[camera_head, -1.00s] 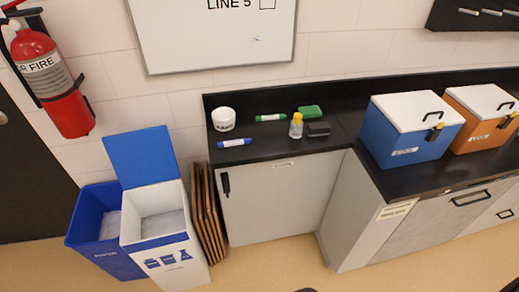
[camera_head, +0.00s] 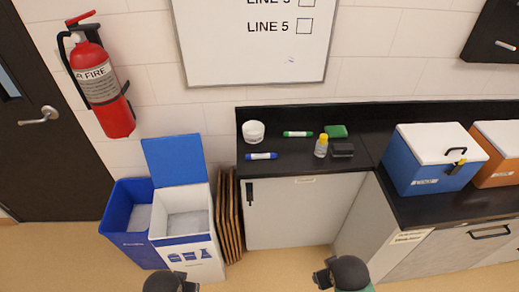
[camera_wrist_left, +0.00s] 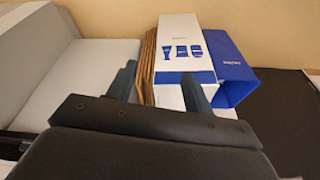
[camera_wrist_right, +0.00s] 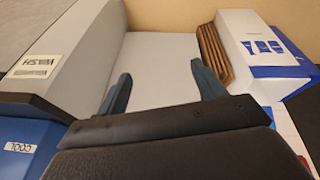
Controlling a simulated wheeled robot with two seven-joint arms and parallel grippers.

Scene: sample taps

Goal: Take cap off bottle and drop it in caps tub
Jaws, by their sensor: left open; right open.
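A small bottle (camera_head: 320,150) with a yellow cap (camera_head: 323,138) stands upright on the black counter in the head view. The cap sits on the bottle. A white tub (camera_head: 253,131) with small dark print stands to its left, towards the back; its print is too small to read. My left gripper shows open and empty in the left wrist view (camera_wrist_left: 162,88). My right gripper is open and empty in the right wrist view (camera_wrist_right: 163,88). In the head view, dark parts of both my arms show at the bottom edge, well apart from the bottle and tub.
A blue marker (camera_head: 262,156), a green marker (camera_head: 298,134), a green pad (camera_head: 336,131) and a black block (camera_head: 343,150) lie around the bottle. Blue cooler (camera_head: 435,165) stands right. White bin (camera_head: 190,255) and blue bin (camera_head: 130,245) stand left, beside brown boards (camera_head: 230,215).

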